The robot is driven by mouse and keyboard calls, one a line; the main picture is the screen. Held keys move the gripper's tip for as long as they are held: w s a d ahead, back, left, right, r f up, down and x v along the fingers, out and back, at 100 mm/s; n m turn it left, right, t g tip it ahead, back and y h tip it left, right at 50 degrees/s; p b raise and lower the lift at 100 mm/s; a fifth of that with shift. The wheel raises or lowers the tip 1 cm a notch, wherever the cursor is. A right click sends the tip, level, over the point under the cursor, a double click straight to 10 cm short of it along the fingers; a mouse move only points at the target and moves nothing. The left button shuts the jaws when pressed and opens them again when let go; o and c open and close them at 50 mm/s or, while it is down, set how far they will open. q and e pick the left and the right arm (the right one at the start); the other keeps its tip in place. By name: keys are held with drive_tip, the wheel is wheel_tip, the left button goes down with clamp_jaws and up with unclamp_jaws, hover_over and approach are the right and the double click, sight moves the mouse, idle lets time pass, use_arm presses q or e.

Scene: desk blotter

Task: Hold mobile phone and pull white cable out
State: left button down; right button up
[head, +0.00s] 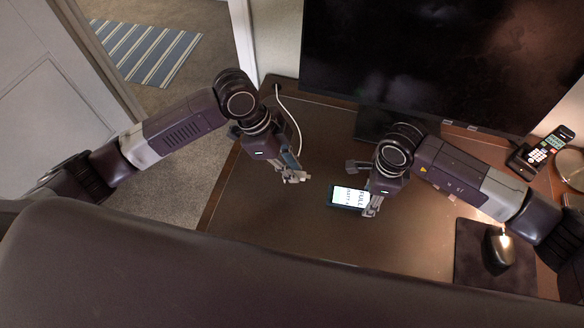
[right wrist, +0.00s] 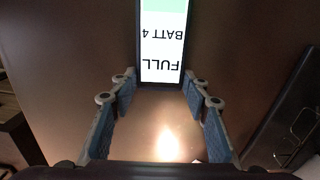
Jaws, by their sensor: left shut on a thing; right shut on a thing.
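The mobile phone (head: 345,196) lies on the desk, its lit screen showing battery text. My right gripper (head: 371,205) is shut on the right end of the phone. In the right wrist view the phone (right wrist: 162,45) shows with the fingertips of this gripper (right wrist: 161,80) at its near end, one at each long side. The white cable (head: 290,115) rises from the desk's back left corner and curves down toward my left gripper (head: 293,179). My left gripper is shut left of the phone, apart from it; the cable's end is hidden at the fingers.
A large monitor (head: 440,60) stands at the back. A black mouse (head: 498,248) lies on a dark mouse pad (head: 468,262) at the right. A cordless handset (head: 548,146) stands at the back right. The desk (head: 265,215) is clear left of the phone.

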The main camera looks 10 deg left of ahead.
drive_tip(key=o, duration=1.4)
drive_tip(key=shift+c, duration=0.2)
wheel_tip(320, 180, up, 12)
